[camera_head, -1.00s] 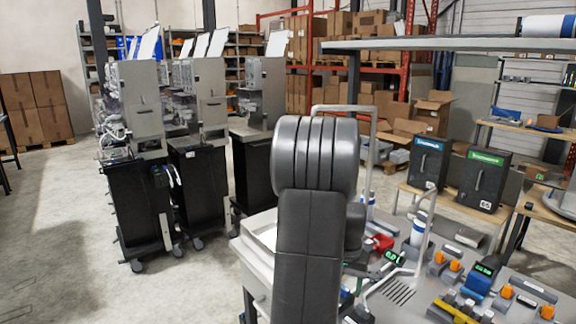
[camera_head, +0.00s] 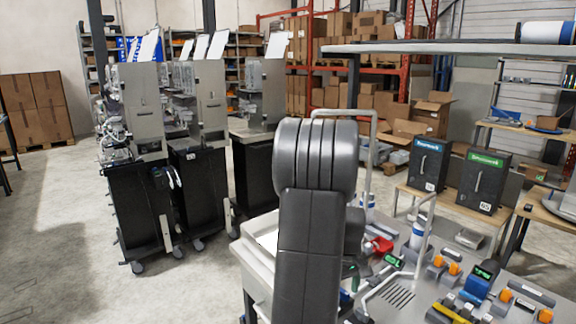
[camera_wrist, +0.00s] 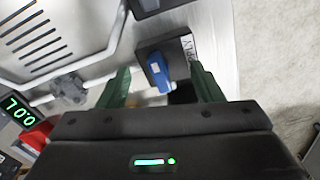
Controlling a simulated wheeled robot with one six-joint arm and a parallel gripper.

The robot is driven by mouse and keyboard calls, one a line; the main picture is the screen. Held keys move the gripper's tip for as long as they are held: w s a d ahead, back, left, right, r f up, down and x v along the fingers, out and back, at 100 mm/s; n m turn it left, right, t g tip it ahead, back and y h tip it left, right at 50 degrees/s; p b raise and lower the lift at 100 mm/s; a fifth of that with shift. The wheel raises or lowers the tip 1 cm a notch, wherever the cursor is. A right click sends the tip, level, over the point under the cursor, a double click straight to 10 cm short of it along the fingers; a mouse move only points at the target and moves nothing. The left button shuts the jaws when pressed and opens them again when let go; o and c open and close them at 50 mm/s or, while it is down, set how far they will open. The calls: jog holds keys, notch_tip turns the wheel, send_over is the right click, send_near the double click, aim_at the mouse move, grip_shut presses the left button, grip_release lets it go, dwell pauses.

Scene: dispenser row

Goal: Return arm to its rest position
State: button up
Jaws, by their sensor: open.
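My gripper (camera_wrist: 160,92) shows in the wrist view with its two green fingers spread apart and nothing held between them. Beyond the fingers is a blue object (camera_wrist: 159,72) on a dark square base (camera_wrist: 150,52) near the edge of the workbench. I cannot tell whether the fingers touch it; they appear on either side of it in the picture. In the head view my arm stands in front of the workbench (camera_head: 402,294) and hides part of it. My gripper is mostly hidden there behind the arm.
The bench holds a red item (camera_head: 379,245), a white cylinder (camera_head: 417,236), a metal frame (camera_head: 425,240), a blue device (camera_head: 480,280) and orange-topped parts. Two black boxes (camera_head: 428,163) stand behind. Dispenser carts (camera_head: 140,215) line the left. Open floor (camera_head: 60,220) lies at far left.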

jog(key=shift+n, duration=1.3)
